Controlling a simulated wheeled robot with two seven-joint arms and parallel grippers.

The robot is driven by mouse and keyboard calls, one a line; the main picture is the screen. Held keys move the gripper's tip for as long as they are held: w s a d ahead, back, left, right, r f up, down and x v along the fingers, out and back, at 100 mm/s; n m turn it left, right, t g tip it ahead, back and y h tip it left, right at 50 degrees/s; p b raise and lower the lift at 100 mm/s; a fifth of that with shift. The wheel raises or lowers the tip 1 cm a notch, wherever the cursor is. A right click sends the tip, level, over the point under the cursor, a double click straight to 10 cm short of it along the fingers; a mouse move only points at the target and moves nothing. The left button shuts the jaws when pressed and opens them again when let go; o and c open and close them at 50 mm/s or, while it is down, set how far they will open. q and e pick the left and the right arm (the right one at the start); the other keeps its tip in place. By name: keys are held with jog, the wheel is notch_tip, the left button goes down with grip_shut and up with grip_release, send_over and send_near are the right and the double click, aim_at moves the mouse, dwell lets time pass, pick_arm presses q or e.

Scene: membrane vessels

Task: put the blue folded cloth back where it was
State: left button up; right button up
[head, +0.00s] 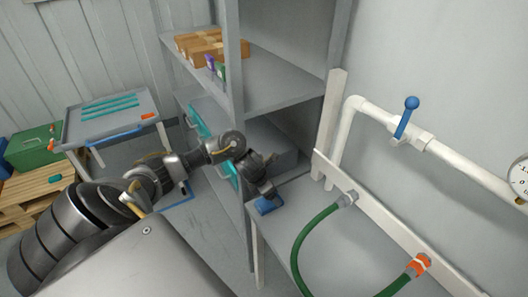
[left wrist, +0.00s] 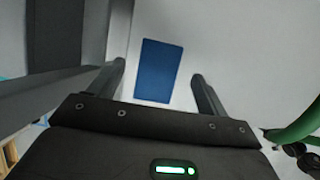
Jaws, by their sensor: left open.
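The blue folded cloth (head: 268,205) lies flat on the grey bench top (head: 320,250), near its left end by the shelf post. My left gripper (head: 266,190) is just above the cloth and hides part of it in the head view. In the left wrist view the cloth (left wrist: 158,70) shows as a blue rectangle between and beyond the two spread fingers of my left gripper (left wrist: 158,84). The fingers are open, with nothing between them. I cannot tell the exact height of the fingers above the cloth. My right gripper is in neither view.
A green hose (head: 308,235) loops over the bench to the right of the cloth. A shelf post (head: 233,90) stands close to my left arm. Cardboard boxes (head: 205,42) sit on the upper shelf. A grey table (head: 110,118) with teal strips stands at the left.

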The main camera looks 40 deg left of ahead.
aim_at(262, 205)
pick_arm(q)
jog(key=d+v, duration=0.1)
jog(key=v, duration=0.6)
jog(key=shift+a+r, duration=0.3)
jog(key=shift+a, duration=0.2)
jog(key=shift+s, duration=0.1)
